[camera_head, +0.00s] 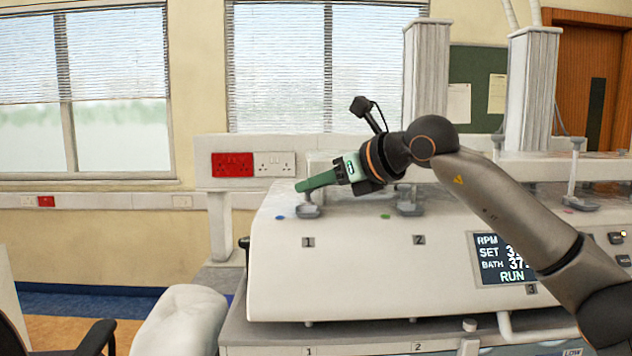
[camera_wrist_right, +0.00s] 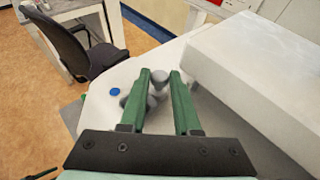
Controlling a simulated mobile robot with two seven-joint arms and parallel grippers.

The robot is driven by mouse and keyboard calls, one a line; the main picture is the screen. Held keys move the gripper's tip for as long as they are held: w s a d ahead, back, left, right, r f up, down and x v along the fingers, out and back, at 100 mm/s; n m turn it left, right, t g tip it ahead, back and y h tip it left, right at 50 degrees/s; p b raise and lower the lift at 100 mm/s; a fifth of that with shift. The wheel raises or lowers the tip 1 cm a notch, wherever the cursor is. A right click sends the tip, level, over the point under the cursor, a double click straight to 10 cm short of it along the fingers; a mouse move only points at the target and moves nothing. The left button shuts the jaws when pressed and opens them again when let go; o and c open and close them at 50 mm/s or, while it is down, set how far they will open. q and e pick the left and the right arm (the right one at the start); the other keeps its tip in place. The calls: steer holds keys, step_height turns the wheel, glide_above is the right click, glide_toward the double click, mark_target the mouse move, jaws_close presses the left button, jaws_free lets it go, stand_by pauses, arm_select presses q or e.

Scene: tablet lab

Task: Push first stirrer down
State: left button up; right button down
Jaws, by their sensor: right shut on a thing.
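The first stirrer (camera_head: 309,211) is a grey piece on the sloping top of the white bath machine (camera_head: 380,270), above the label 1. My right gripper (camera_head: 303,186) has green fingers and reaches in from the right, its fingertips at the upper part of this stirrer. In the right wrist view the two fingers (camera_wrist_right: 160,76) stand on either side of the grey stirrer top (camera_wrist_right: 157,84), shut on it. The fingers partly hide the stirrer. My left gripper is not in view.
The second stirrer (camera_head: 410,208) stands above label 2, under my right arm. Another stirrer (camera_head: 578,190) stands at right. Two white columns (camera_head: 427,75) rise behind. The display (camera_head: 503,258) reads RUN. A chair (camera_wrist_right: 85,50) stands beyond the machine's edge.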

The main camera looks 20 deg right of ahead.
steer(key=shift+f, duration=0.35)
steer(key=c, duration=0.9)
jaws_free()
steer(key=shift+r, duration=0.1)
steer(key=shift+s, duration=0.1)
steer(key=shift+s+d+r, duration=0.2)
steer(key=shift+s, duration=0.05)
steer(key=b+v, duration=0.2)
steer(key=v, duration=0.9)
steer(key=shift+s+d+r, duration=0.1)
steer(key=shift+s, duration=0.2)
